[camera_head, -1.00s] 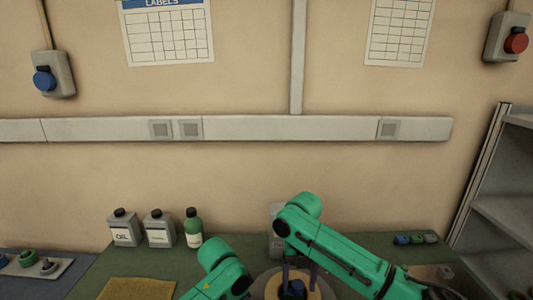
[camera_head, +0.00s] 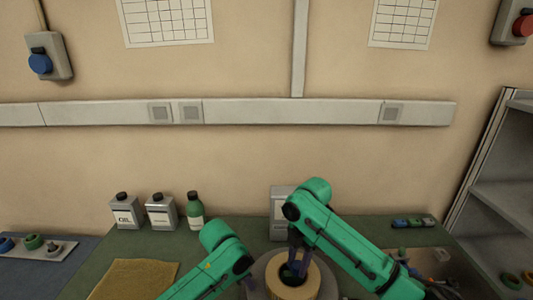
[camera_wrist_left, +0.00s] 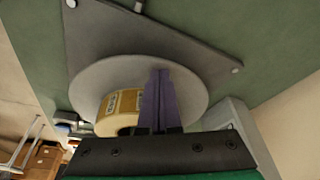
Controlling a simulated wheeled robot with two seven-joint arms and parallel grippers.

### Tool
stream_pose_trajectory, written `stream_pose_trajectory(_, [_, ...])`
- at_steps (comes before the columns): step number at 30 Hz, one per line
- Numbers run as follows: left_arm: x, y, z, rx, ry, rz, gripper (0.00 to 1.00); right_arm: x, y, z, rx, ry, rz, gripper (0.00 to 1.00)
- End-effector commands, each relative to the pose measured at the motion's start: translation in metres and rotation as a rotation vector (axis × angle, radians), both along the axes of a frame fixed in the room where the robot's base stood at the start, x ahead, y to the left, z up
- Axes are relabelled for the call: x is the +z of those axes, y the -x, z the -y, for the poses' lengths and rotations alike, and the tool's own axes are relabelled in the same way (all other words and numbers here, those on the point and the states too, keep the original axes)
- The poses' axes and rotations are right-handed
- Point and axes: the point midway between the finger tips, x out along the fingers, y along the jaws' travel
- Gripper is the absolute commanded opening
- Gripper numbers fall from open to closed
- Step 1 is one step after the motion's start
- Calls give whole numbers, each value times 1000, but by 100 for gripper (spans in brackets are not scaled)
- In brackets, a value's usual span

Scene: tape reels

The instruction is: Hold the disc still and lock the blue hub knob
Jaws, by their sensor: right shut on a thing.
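The grey disc (camera_head: 258,270) lies flat on the bench in front of me, with a tan tape reel (camera_head: 311,283) on it. The disc also shows in the left wrist view (camera_wrist_left: 90,90), beside the reel (camera_wrist_left: 122,108). The blue hub knob (camera_head: 290,274) sits in the reel's dark core, mostly hidden. My right gripper (camera_head: 295,266) reaches down into the core and is shut on the knob. My left gripper (camera_head: 251,287) is at the disc's near left side. Its purple fingers (camera_wrist_left: 159,90) are together over the disc near the reel; whether they touch it is unclear.
An oil can (camera_head: 126,212), another can (camera_head: 161,212) and a green bottle (camera_head: 195,212) stand at the back left. A yellow mat (camera_head: 138,280) lies front left. A grey box (camera_head: 281,212) stands behind the disc. Small coloured parts (camera_head: 412,223) lie back right, near shelves (camera_head: 505,205).

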Motion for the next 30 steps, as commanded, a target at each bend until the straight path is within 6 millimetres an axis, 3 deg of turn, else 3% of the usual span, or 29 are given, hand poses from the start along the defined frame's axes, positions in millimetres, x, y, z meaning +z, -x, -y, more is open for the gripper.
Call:
stream_pose_trajectory(1, [-8,3,-5,6,-16,-17,0,-2,1,4,-116,9,-6,0])
stream_pose_trajectory(6, [-8,3,-6,7,-17,-17,0,-2,1,5,-467,12,-6,0])
stream_pose_trajectory(17, [-8,3,-6,8,-17,-16,0,-3,1,5,-575,12,-8,0])
stream_pose_trajectory(30, [-8,3,-5,7,-16,-17,0,-5,3,1,-1670,9,-10,0])
